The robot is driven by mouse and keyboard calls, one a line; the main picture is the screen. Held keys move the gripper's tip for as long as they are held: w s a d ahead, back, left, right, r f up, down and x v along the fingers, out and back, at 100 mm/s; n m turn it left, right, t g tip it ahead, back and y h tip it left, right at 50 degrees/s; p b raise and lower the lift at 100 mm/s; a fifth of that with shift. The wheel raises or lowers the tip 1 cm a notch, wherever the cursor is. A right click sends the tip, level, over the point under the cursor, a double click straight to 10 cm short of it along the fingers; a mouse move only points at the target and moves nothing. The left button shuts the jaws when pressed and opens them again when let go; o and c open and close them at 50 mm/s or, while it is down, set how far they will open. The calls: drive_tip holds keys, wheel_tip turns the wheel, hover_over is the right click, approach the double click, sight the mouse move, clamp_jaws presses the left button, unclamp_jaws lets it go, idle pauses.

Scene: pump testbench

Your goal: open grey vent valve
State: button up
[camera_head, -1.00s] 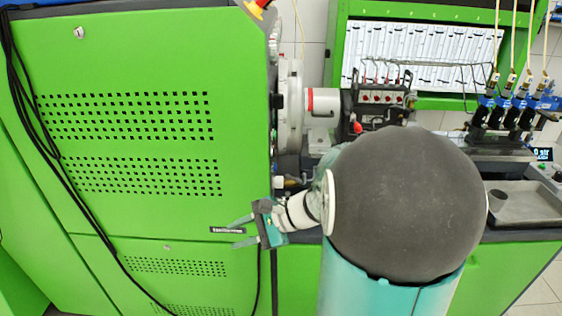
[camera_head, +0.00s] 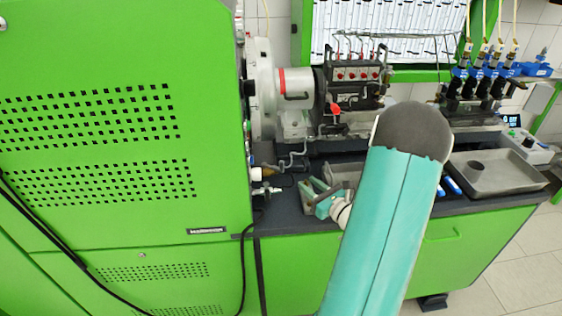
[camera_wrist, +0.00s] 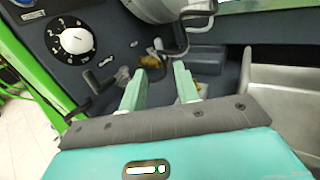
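In the head view, a small pale grey valve-like fitting (camera_head: 266,190) sits at the right side of the green cabinet, just above the bench. In the wrist view, a dark grey lever (camera_wrist: 98,82) with a metal fitting stands out from the dark panel, left of my fingers. I cannot tell for sure which of these parts is the grey vent valve. My gripper (camera_head: 312,189) is over the bench, to the right of the fitting and apart from it. In the wrist view my gripper (camera_wrist: 158,85) has its two green fingers spread, with nothing between them.
A numbered dial with a white knob (camera_wrist: 76,41) is on the panel near the lever. The green cabinet (camera_head: 100,45) fills the left.

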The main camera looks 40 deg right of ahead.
sight(283, 165)
drive_tip(key=w, duration=1.4)
drive_tip(key=shift+d, duration=0.2)
clamp_jaws()
